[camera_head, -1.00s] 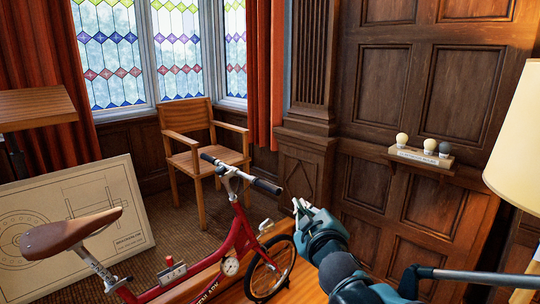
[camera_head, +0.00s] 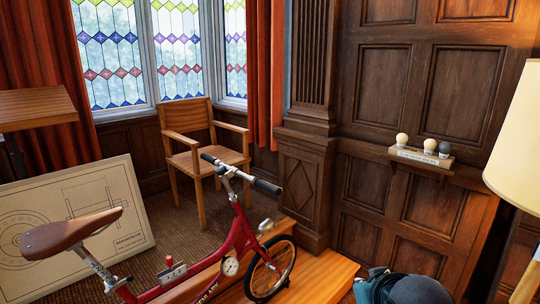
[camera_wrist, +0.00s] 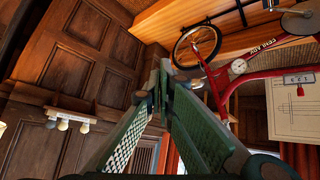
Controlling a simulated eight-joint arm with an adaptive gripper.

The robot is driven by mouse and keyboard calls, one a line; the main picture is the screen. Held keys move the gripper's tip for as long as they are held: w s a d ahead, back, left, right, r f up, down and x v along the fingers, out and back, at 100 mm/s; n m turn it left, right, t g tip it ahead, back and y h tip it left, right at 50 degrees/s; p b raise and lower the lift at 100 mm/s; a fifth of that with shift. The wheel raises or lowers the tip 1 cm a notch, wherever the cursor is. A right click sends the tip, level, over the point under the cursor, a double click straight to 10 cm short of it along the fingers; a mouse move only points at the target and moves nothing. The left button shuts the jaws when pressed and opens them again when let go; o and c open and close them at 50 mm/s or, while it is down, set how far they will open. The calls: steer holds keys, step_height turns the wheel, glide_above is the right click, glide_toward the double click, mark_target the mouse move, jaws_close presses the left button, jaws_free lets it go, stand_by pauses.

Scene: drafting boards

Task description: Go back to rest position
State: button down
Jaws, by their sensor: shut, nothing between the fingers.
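My gripper (camera_wrist: 163,68) shows in the wrist view, its two green textured fingers meeting at the tips with nothing between them. The fingertips are clear of the red exercise bike (camera_head: 225,250) and of the wood-panelled wall (camera_head: 385,190).
A small shelf (camera_head: 421,158) with several bulbs is on the panelled wall. A lamp shade (camera_head: 518,140) stands at the right edge. A wooden chair (camera_head: 203,160), a drawing board (camera_head: 120,215) and a wooden table (camera_head: 35,108) are at the left.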

steer(key=s+a+f+m+g+y, duration=0.1)
steer(key=s+f+g, duration=0.1)
steer(key=s, duration=0.5)
steer(key=shift+f, duration=0.35)
stand_by(0.7)
